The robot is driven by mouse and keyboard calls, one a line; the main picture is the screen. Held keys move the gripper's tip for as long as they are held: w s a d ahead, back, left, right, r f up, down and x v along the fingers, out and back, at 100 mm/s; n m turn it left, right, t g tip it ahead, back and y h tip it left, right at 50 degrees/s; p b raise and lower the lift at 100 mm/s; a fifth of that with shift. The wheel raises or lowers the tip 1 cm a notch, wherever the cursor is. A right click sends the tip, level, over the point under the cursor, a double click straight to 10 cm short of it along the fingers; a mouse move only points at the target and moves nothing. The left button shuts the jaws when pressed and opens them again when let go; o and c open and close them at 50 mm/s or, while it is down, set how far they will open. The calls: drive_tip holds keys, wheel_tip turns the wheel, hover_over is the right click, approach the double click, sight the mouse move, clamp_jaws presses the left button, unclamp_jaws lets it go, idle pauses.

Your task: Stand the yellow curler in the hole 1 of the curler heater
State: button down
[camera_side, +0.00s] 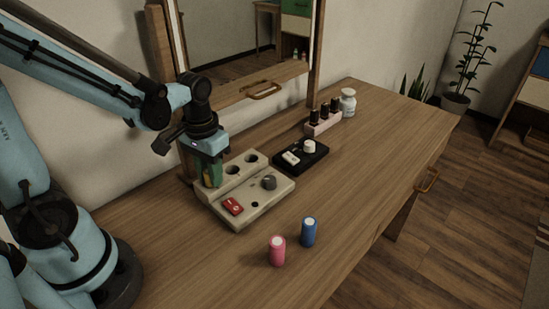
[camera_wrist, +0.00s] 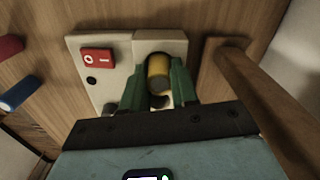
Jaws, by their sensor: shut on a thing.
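My gripper (camera_side: 211,174) is over the left end of the cream curler heater (camera_side: 257,207), with its green fingers low at the raised rear row. In the wrist view my gripper (camera_wrist: 158,78) is shut on the yellow curler (camera_wrist: 158,69), one finger on each side. The curler's dark end faces the camera. Two open round holes show in the row to the right of the fingers in the side view. The fingers hide the left end of the row and most of the curler there. I cannot tell whether the curler's lower end is inside a hole.
The heater has a red switch (camera_side: 233,206) and a dark knob (camera_side: 269,182). A pink curler (camera_side: 277,251) and a blue curler (camera_side: 308,231) stand in front. A black tray (camera_side: 301,166), a bottle rack (camera_side: 323,124) and a jar (camera_side: 348,103) are to the right. A mirror stands behind.

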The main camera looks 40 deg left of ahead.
drive_tip(key=c, duration=0.9)
unclamp_jaws()
drive_tip(key=shift+f, duration=0.1)
drive_tip(key=shift+o, duration=0.2)
wheel_tip(320, 180, up, 12)
drive_tip(key=shift+w+d+f+m+t, duration=0.1)
drive_tip(key=shift+d+f+m+t, duration=0.4)
drive_tip(key=shift+t, duration=0.7)
drive_tip(key=shift+d+f+m+t, duration=0.3)
drive_tip(key=shift+d+t, duration=0.35)
drive_tip(key=shift+t, duration=0.55)
drive_tip(key=shift+w+d+f+m+t, duration=0.1)
drive_tip(key=shift+d+f+m+t, duration=0.35)
drive_tip(key=shift+t, duration=0.75)
drive_tip(key=shift+d, duration=0.15)
